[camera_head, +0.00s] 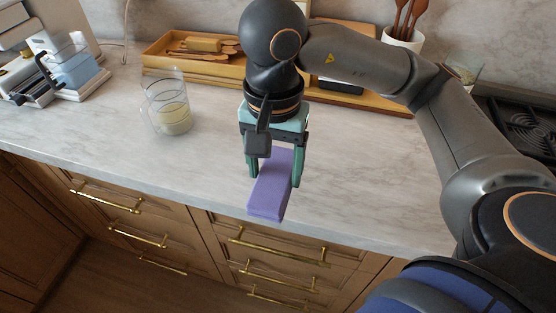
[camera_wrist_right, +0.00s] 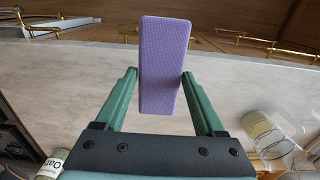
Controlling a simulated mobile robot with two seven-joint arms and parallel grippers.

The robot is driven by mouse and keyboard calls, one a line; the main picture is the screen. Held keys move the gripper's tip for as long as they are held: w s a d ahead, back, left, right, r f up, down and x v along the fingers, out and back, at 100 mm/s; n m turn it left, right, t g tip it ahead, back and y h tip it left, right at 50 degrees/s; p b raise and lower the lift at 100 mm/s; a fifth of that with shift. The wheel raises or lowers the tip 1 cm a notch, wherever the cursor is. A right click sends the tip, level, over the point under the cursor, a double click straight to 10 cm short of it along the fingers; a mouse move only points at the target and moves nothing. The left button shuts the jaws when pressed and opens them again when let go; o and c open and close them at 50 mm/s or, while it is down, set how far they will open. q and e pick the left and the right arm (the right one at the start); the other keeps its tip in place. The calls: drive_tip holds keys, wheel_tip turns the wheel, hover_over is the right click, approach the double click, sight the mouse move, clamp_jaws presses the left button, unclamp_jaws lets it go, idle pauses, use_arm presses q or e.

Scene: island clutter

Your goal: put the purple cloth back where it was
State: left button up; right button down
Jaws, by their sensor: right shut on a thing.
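The purple cloth (camera_head: 270,190), a folded block-like piece, is between the green fingers of my right gripper (camera_head: 275,172). The gripper points down near the front edge of the marble counter (camera_head: 365,195), and one end of the cloth sticks out toward that edge. In the right wrist view the cloth (camera_wrist_right: 165,60) stands out lengthwise between both fingers (camera_wrist_right: 160,80). I cannot tell exactly how high it is above the counter. My left gripper is not in view.
A glass (camera_head: 172,112) with pale contents stands left of my right gripper. Behind are a wooden tray (camera_head: 165,62) with utensils, a utensil crock (camera_head: 403,40) and a stove (camera_head: 525,125). A machine (camera_head: 60,60) stands at far left. The front counter is mostly clear.

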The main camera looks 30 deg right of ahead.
sight(278, 151)
drive_tip(key=w+d+f, duration=0.2)
drive_tip(key=w, duration=0.1)
drive_tip(key=w+d+f, duration=0.1)
drive_tip(key=w+d, duration=0.1)
drive_tip(key=shift+w+f, duration=0.1)
drive_tip(key=w+d+f, duration=0.1)
drive_tip(key=w+f, duration=0.1)
drive_tip(key=f, duration=0.1)
drive_tip(key=w+d+f, duration=0.1)
drive_tip(key=f, duration=0.1)
drive_tip(key=shift+w+d+p, duration=0.25)
drive_tip(key=shift+d+p, duration=0.05)
drive_tip(key=f, duration=0.2)
drive_tip(key=f+p, duration=0.1)
drive_tip(key=shift+w+d, duration=0.25)
drive_tip(key=shift+f, duration=0.45)
